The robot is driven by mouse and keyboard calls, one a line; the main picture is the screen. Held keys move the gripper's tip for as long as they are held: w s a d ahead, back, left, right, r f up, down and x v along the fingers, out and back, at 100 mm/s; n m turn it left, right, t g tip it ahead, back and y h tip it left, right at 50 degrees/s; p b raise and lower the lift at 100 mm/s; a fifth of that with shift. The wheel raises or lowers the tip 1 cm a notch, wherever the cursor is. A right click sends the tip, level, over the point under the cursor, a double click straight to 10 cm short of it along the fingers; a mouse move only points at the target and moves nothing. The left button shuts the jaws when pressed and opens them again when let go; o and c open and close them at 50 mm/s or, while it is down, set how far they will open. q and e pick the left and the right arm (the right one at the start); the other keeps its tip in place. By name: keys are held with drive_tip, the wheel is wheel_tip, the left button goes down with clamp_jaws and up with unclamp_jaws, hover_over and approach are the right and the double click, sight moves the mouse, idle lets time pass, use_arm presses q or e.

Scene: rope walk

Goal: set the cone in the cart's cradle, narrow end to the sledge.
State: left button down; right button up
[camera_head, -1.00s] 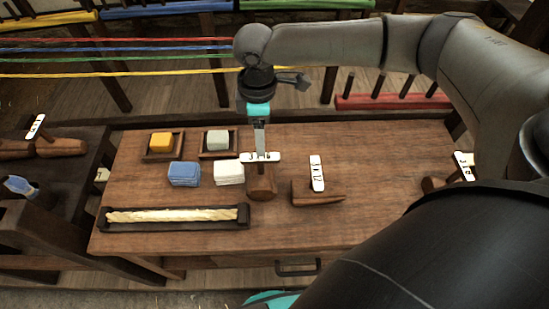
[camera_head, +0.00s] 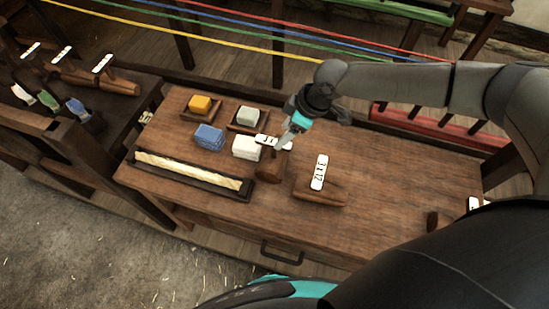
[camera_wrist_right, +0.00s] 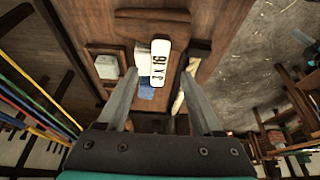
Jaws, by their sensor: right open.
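A brown wooden cone (camera_head: 270,168) with a white tag (camera_head: 266,141) stands on the bench near its middle. My right gripper (camera_head: 284,145) points down at this cone, its fingers close to the tag. In the right wrist view the gripper (camera_wrist_right: 159,82) is open, with the tag (camera_wrist_right: 158,63) showing between the fingers; the cone itself is not clear there. A second wooden piece (camera_head: 318,193) with its own tag lies to the right. The cart's cradle and the sledge cannot be made out with certainty. My left gripper does not show.
On the bench (camera_head: 390,215) are a long tray (camera_head: 185,177) of pale rope, blue (camera_head: 208,137) and white (camera_head: 247,147) blocks, and small boxes with a yellow (camera_head: 200,103) and a grey block. Coloured ropes run behind. More tagged wooden pieces (camera_head: 95,80) lie at left.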

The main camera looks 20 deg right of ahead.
sight(274, 140)
drive_tip(key=shift+x, duration=3.25)
drive_tip(key=shift+w+a+r, duration=0.1)
drive_tip(key=shift+w+a, duration=0.05)
drive_tip(key=shift+w, duration=0.05)
clamp_jaws()
drive_tip(key=shift+r, duration=0.1)
